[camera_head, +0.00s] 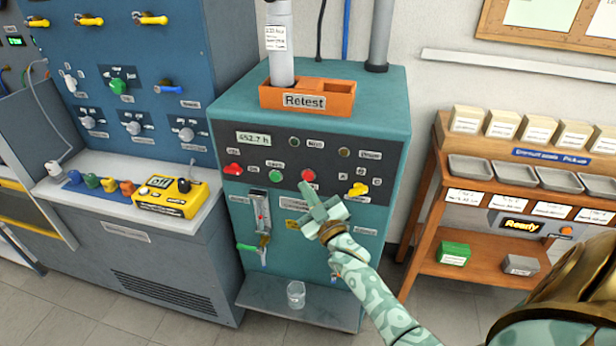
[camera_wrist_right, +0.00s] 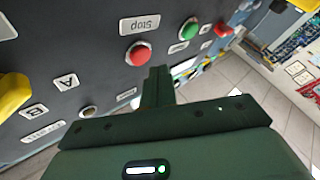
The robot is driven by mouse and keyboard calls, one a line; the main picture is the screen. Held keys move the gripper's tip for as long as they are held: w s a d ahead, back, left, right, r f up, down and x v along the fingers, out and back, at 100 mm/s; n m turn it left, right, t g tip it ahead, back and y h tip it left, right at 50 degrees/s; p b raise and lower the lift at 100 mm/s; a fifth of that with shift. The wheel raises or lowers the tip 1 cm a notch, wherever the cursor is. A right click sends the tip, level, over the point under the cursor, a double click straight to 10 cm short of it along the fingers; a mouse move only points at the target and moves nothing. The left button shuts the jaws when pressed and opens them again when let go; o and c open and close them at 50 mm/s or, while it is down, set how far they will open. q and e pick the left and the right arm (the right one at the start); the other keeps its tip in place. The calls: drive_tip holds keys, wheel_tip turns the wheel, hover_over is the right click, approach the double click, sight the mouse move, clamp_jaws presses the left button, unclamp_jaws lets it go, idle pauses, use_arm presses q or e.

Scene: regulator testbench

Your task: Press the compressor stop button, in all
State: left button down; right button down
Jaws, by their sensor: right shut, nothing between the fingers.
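The teal compressor cabinet (camera_head: 230,112) stands in the middle of the head view with a dark control panel. On the panel are a round red button (camera_head: 308,175) and, to its left, a green button (camera_head: 276,177). My left gripper is out of view.
A yellow lever (camera_head: 357,189) and a red lever (camera_head: 233,169) flank the buttons. An orange "Retest" tray (camera_head: 305,101) sits on the cabinet. A small glass jar (camera_head: 296,294) stands on the lower shelf. A yellow meter (camera_head: 168,197) is left; a wooden rack (camera_head: 440,150) is right.

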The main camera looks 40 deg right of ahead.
drive_tip(key=s+a+p, duration=0.1)
drive_tip(key=s+a, duration=0.2)
drive_tip(key=shift+a+p, duration=0.2)
drive_tip(key=shift+p, duration=0.1)
idle(0.7)
